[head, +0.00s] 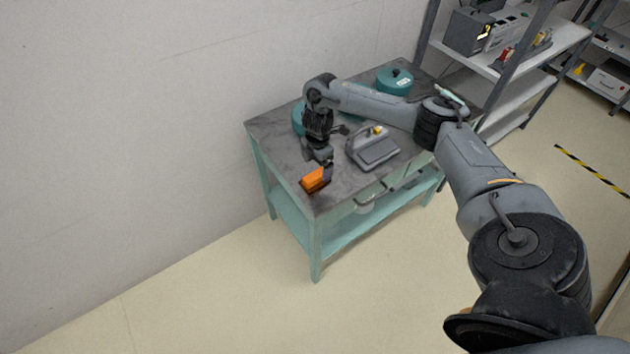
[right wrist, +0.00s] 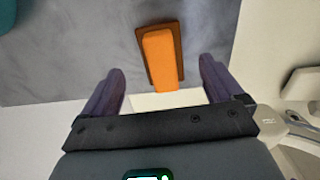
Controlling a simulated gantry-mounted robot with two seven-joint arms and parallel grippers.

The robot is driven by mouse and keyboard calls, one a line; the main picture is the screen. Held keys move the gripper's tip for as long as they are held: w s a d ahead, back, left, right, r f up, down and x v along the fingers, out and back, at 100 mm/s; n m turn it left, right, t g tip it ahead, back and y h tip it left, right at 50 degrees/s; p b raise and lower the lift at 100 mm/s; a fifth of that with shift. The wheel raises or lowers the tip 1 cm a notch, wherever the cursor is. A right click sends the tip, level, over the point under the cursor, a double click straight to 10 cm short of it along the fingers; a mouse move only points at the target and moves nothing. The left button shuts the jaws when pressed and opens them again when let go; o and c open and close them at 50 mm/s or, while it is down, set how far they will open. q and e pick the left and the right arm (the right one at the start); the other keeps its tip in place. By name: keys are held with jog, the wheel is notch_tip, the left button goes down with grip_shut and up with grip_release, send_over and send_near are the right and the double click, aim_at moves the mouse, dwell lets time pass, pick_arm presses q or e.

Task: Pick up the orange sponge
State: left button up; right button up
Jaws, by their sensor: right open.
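The orange sponge (head: 313,180) lies on the grey top of the cart (head: 284,137), near its front left corner. In the right wrist view the sponge (right wrist: 160,60) has a darker brown layer along its edges and lies ahead of the fingers, roughly midway between them. My right gripper (head: 328,166) is close beside the sponge in the head view. In the right wrist view the right gripper (right wrist: 162,90) is open, with its two dark purple fingers apart and nothing held. Whether a finger touches the sponge I cannot tell. My left gripper is not in view.
A grey device with a handle (head: 374,150) stands on the cart right of the sponge. A teal lidded pot (head: 394,81) stands at the back, and another teal thing (head: 298,117) is partly hidden by my arm. A wall borders the cart; shelving (head: 513,75) stands beyond.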

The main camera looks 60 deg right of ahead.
aim_at(317, 174)
jog(key=f, duration=0.2)
jog(key=f+b, duration=0.1)
jog(key=f, duration=0.1)
jog(key=shift+a+f, duration=0.1)
jog(key=shift+a, duration=0.15)
jog(key=shift+f, duration=0.35)
jog(key=c, duration=1.1)
jog(key=shift+c, duration=0.2)
jog(key=shift+r, duration=0.2)
